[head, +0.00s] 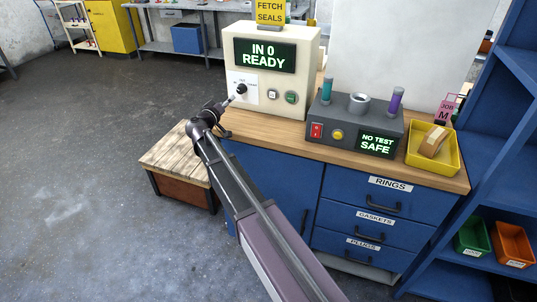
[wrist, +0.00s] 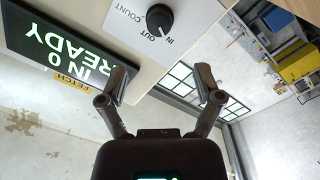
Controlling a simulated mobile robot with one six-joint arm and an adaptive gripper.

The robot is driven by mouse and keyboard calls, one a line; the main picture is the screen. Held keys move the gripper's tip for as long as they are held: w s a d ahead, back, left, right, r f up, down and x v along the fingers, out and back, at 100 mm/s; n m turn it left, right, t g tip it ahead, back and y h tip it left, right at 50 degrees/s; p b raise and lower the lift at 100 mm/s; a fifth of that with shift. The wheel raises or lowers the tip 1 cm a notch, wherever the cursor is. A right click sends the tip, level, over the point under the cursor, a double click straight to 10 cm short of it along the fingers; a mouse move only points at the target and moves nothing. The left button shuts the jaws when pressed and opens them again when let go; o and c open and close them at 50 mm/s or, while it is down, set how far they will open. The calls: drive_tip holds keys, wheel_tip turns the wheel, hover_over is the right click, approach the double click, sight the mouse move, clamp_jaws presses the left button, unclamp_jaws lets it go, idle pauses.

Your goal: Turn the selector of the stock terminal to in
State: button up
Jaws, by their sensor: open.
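The stock terminal (head: 268,75) is a cream box on the bench top, with a screen (head: 265,55) reading "IN 0 READY". Its selector (head: 241,88) is a small black knob on a white plate at the lower left of its front. In the head view my gripper (head: 229,103) is just below and left of the knob.
A grey test box (head: 355,122) reading "NO TEST SAFE" stands right of the terminal. A yellow tray (head: 447,160) holds a tan piece at the bench's right end. A wooden-topped crate (head: 172,155) stands left of the blue cabinet (head: 272,185). The floor at left is clear.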

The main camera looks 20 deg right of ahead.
drive_tip(key=s+d+f+m+g+y+p, duration=0.1)
drive_tip(key=s+d+f+g, duration=0.3)
drive_tip(key=s, duration=0.7)
drive_tip(key=s+d+f+g+y+p, duration=0.3)
drive_tip(key=s+d+f+g+p, duration=0.1)
drive_tip(key=s, duration=0.7)
drive_tip(key=shift+s+d+f+m+g+y, duration=0.3)
drive_tip(key=shift+d+f+m+g, duration=0.15)
drive_tip(key=shift+d+g, duration=0.65)
drive_tip(key=shift+p, duration=0.3)
drive_tip(key=s+a+n+g+y+p, duration=0.2)
drive_tip(key=s+y, duration=0.4)
drive_tip(key=s, duration=0.8)
drive_tip(key=shift+s+a+f+g+y+p, duration=0.2)
drive_tip(key=shift+s+a+g+y+p, duration=0.2)
drive_tip(key=shift+a+g+p, duration=0.4)
drive_tip(key=shift+w+d, duration=0.1)
